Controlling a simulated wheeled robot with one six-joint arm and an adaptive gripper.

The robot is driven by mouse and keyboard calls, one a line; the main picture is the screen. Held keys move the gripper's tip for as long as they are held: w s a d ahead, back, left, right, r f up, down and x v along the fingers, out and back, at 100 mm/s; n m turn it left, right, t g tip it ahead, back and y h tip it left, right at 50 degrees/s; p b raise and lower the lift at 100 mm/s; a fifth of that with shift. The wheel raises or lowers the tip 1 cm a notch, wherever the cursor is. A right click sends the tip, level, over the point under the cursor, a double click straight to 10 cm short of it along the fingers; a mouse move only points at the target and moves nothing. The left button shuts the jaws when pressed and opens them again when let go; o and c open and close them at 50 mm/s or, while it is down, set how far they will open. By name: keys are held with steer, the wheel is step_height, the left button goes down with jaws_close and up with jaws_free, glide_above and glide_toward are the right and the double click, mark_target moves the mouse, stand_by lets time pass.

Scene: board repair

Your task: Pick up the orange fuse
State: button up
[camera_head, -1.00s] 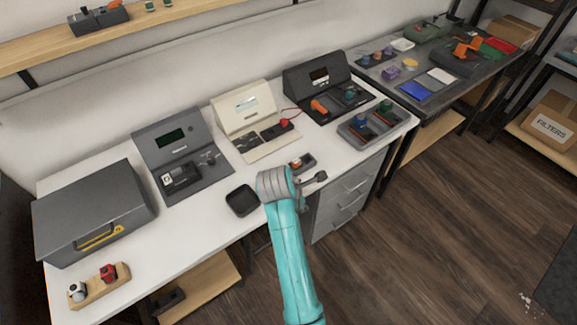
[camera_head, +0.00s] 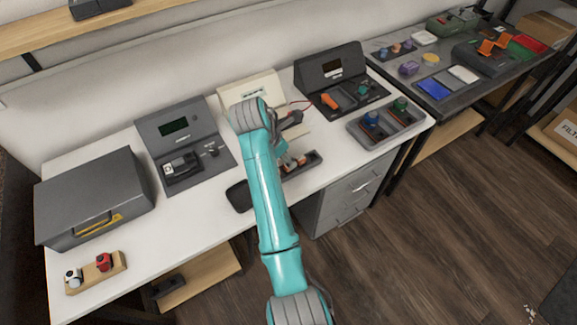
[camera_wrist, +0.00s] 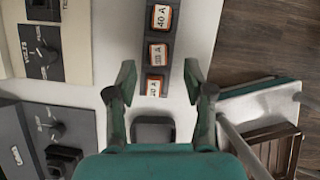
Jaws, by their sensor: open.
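A narrow dark rack (camera_wrist: 151,38) holds three fuses with orange edges and white labels. The far fuse (camera_wrist: 160,18) reads 40 A. The middle fuse (camera_wrist: 158,54) and near fuse (camera_wrist: 155,86) have labels I cannot read surely. In the head view the rack (camera_head: 309,163) lies on the white table, partly behind my arm. My gripper (camera_wrist: 159,78) is open and empty in the wrist view. Its fingertips appear on either side of the rack's line, around the near fuse's level; I cannot tell the height between them. In the head view my arm mostly hides the gripper.
A small black bin (camera_head: 238,196) sits left of the rack; it also shows in the wrist view (camera_wrist: 153,131). Behind stand a cream device (camera_head: 250,88), a grey device (camera_head: 172,127) and a dark device (camera_head: 330,68). A grey tray (camera_head: 388,135) lies right.

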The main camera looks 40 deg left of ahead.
mark_target(288, 168)
steer(key=shift+a+x, duration=0.2)
steer(key=shift+x, duration=2.4)
steer(key=shift+s+f, duration=0.1)
steer(key=shift+s, duration=0.1)
jaws_close()
